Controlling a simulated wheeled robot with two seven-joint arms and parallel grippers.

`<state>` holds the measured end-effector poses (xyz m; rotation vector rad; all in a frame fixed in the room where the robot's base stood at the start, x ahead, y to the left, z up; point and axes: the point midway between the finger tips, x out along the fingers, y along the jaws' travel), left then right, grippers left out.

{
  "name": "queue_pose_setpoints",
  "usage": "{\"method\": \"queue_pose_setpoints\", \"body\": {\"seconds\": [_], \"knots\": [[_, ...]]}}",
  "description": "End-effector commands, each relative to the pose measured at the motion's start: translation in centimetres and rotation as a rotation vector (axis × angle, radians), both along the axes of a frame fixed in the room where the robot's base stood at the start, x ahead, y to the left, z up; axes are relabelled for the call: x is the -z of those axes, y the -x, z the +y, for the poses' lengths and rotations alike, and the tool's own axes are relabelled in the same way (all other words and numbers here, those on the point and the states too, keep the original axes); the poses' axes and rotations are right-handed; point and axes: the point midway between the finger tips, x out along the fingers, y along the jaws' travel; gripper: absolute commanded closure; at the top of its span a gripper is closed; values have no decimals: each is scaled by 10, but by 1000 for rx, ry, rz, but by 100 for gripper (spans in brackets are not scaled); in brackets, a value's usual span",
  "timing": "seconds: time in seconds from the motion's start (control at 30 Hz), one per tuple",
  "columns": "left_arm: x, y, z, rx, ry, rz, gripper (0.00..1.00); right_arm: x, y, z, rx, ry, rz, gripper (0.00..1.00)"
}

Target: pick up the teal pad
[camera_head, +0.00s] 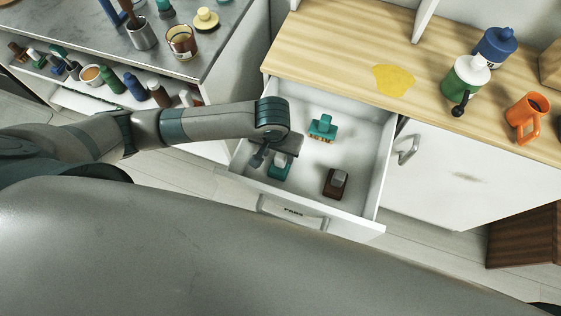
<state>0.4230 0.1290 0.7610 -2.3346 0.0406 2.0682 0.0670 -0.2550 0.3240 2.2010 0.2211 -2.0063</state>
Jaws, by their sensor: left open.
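A teal pad (277,171) with a pale grip on top lies in the open white drawer (364,209), near its left front. My left gripper (266,161) is open and hangs over the drawer at the pad's upper left, partly covering the pad. I cannot tell whether its fingers touch the pad. A teal brush (322,126) with orange-brown bristles lies farther back in the drawer. A dark brown pad (335,184) with a grey grip lies to the right of the teal pad. My right gripper is not in view.
The drawer front carries a "PADS" label (292,211). A wooden counter (330,52) with a yellow spill (393,79), bottles and an orange mug (527,118) stands behind. A grey counter (215,48) and a shelf of bottles are at left. Drawer walls surround the pads.

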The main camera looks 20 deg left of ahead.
Motion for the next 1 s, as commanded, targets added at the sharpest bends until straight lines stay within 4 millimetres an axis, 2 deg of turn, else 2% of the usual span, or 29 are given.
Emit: {"method": "queue_pose_setpoints", "body": {"seconds": [0.17, 0.5, 1.0], "knots": [[11, -3, -1, 0, -2, 2, 52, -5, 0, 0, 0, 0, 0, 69], [47, -10, -3, 0, -2, 0, 52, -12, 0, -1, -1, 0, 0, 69], [50, -10, -3, 1, -1, 0, 52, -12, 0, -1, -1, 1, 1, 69]]}}
